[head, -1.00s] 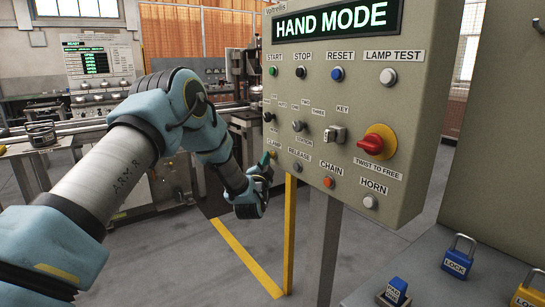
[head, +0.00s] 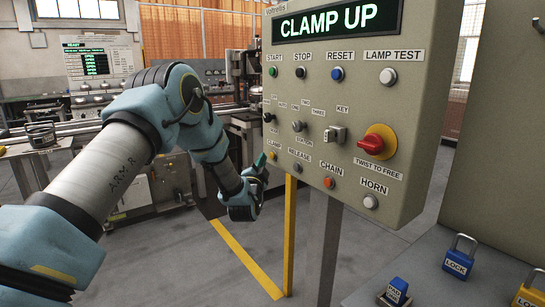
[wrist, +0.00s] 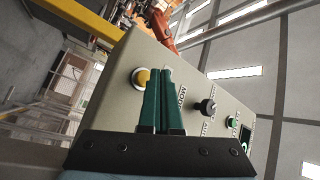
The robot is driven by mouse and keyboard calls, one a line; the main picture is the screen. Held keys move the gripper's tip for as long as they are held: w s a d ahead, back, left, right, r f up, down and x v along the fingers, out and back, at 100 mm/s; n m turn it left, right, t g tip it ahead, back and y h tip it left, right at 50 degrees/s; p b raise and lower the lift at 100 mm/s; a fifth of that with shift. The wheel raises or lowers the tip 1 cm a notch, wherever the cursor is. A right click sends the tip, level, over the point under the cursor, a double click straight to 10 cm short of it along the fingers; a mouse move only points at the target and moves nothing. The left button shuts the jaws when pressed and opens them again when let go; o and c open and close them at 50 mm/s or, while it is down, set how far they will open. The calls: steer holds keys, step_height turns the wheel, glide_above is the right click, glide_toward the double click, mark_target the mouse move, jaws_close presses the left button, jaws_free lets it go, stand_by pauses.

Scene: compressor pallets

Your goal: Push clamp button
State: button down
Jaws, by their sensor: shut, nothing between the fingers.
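The control panel (head: 360,110) is a grey box with labelled buttons, and its display (head: 338,22) reads CLAMP UP. In the wrist view the yellow button (wrist: 141,78) shows just left of my closed green fingers (wrist: 163,78). I cannot tell whether the fingertips touch the button.
A red and yellow twist knob (head: 377,143) and several other buttons stand out on the panel. A yellow post (head: 290,235) stands below it. Padlocks (head: 459,255) lie on a grey shelf at the lower right.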

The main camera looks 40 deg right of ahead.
steer(key=shift+a, duration=0.15)
steer(key=a+b, duration=0.1)
steer(key=a, duration=0.4)
steer(key=shift+w+a, duration=0.15)
steer(key=shift+a, duration=0.2)
stand_by(0.7)
steer(key=w+a+n+g+y+p, duration=0.1)
steer(key=w+a+n+y, duration=0.15)
steer(key=a, duration=0.65)
steer(key=w+a+n+g+y+p, duration=0.15)
steer(key=a+n+y, duration=0.25)
steer(key=a, duration=0.5)
steer(key=w+a+n+g+y, duration=0.1)
steer(key=w+a+n+y, duration=0.2)
steer(key=a, duration=0.5)
steer(key=s+a+r+n+g+y+p, duration=0.1)
steer(key=s+a+n+g+y, duration=0.5)
steer(key=s+a, duration=1.7)
steer(key=a+n+g+p, duration=0.1)
steer(key=a+n+g, duration=0.1)
steer(key=a+n, duration=0.1)
steer(key=shift+s+a+r+n, duration=0.15)
steer(key=shift+s+n, duration=0.15)
steer(key=shift+n, duration=0.55)
